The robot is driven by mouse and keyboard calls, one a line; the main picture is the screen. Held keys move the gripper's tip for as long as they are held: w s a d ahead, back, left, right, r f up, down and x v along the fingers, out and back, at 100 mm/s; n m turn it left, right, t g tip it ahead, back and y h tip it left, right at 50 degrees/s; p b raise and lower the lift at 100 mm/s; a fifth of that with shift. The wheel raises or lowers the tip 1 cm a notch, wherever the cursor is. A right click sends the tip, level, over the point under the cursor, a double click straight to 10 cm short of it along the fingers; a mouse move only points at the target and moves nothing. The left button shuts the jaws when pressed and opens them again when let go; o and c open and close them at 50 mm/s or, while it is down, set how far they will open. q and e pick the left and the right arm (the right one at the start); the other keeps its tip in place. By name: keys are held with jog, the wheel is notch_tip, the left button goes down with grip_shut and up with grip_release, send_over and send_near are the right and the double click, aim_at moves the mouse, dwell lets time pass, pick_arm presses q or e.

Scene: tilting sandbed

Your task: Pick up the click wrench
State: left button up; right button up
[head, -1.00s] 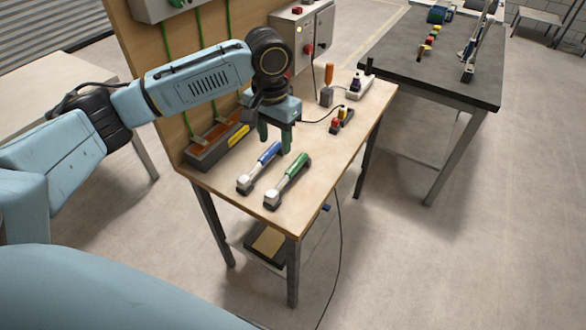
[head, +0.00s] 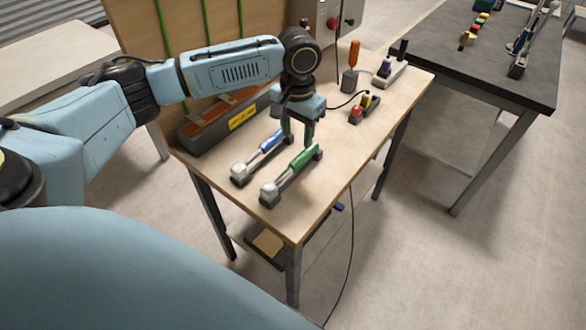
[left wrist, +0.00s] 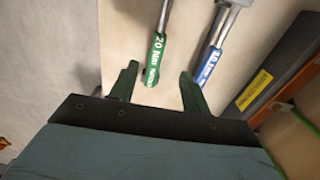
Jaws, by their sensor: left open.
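Two click wrenches lie side by side on the wooden bench, their heads toward the front edge. One has a blue handle (head: 271,141), the other a green handle (head: 304,156). In the left wrist view the green handle (left wrist: 153,62) reads 20 Nm and lies between my finger lines; the blue handle (left wrist: 208,66) seems to read 10 Nm and lies just right of the right finger. My left gripper (head: 298,138) points down, open and empty, above the handle ends. Its fingers (left wrist: 158,72) appear clear of both wrenches. My right gripper is not in view.
A dark tray with a yellow label (head: 243,117) lies left of the wrenches, along the backboard. An orange-handled screwdriver (head: 354,53) and a small block with coloured knobs (head: 364,109) stand farther right. The bench's front right is clear. A dark table (head: 475,75) stands beyond.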

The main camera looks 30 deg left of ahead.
aim_at(298, 159)
pick_arm(q)
notch_tip(298, 159, down, 2)
jog(key=shift+w+f, duration=0.1)
jog(key=shift+f, duration=0.15)
jog(key=shift+d+f+b, duration=0.15)
jog(key=shift+f+b, duration=0.1)
jog(key=shift+f, duration=1.15)
jog(key=shift+d+f+b, duration=0.15)
jog(key=shift+f+b, duration=0.05)
jog(key=shift+f, duration=1.15)
grip_shut()
jog(key=shift+r, duration=0.1)
